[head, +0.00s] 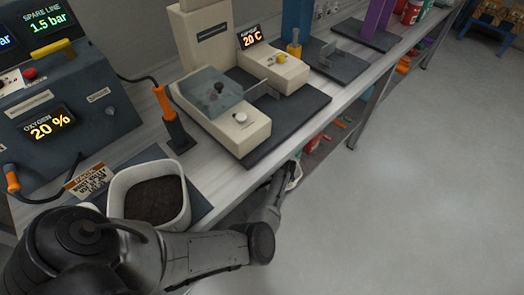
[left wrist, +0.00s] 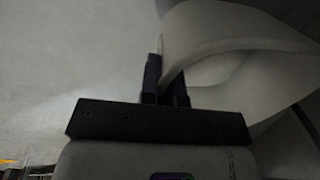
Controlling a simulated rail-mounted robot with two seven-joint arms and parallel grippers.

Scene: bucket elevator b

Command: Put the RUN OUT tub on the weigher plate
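A pale square tub (head: 172,220) of dark grainy material stands on a dark mat (head: 197,205) at the bench's near left; I read no RUN OUT label on it. My black arm crosses in front, its forearm reaching to the bench's front edge. My left gripper (left wrist: 167,82) has its fingers close together on the rim of a white tub (left wrist: 225,45) in the left wrist view. A small white part (head: 296,174) by the forearm's end in the head view seems to be that tub; the gripper there is mostly hidden. I cannot identify the weigher plate for certain. My right gripper is not in view.
A printed card (head: 88,181) lies beside the soil tub. A cream machine (head: 250,131) with a clear cover stands on a dark base. A dark gauge panel (head: 90,115) and an orange-handled tool (head: 165,103) are nearby. Open floor (head: 420,190) lies right of the bench.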

